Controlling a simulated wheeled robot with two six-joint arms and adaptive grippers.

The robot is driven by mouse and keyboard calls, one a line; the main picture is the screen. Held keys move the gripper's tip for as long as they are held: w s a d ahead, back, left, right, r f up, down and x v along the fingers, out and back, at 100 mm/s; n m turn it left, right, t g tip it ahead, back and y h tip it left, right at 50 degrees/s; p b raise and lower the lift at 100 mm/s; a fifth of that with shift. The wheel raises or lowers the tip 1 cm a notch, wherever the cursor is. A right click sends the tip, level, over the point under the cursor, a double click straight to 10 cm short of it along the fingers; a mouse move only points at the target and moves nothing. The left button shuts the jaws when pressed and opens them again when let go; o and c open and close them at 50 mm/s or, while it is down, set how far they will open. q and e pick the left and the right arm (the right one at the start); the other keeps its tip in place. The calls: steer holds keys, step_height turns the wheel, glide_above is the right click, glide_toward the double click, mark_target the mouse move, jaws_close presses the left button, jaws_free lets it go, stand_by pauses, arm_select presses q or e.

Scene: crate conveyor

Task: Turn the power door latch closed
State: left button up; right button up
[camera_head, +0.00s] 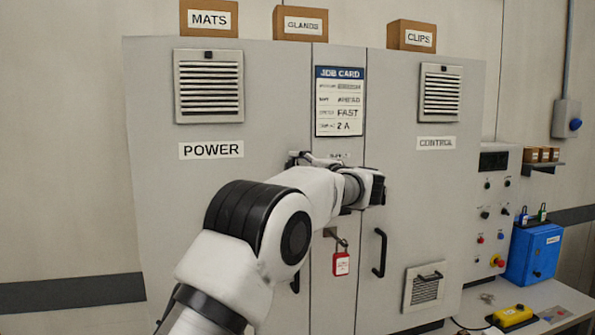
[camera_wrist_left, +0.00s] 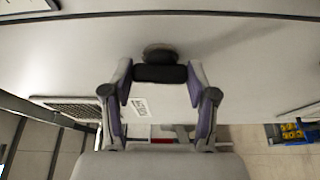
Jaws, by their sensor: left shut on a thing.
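The power door (camera_head: 165,215) is the grey left-hand door under the POWER label (camera_head: 211,150); it looks flush with the cabinet front. My left arm crosses in front of it. My left gripper (camera_head: 372,188) is at the middle of the cabinet, near the left edge of the control door (camera_head: 425,190). In the left wrist view, my left gripper (camera_wrist_left: 160,75) has its fingers on either side of a black latch handle (camera_wrist_left: 160,73) on a round base, and is shut on it. In the head view, my arm and gripper hide this handle. My right gripper is not in view.
A red padlock tag (camera_head: 341,263) hangs below the gripper on the middle panel. A black door handle (camera_head: 379,252) stands out on the control door. Boxes sit on top of the cabinet. A blue box (camera_head: 534,254) and a yellow pendant (camera_head: 513,315) are at the right.

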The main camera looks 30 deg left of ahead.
arm_select(q)
steer(key=shift+n, duration=0.3)
steer(key=o, duration=1.2)
steer(key=shift+c, duration=0.2)
steer(key=v, duration=1.2)
steer(key=shift+r, duration=0.1)
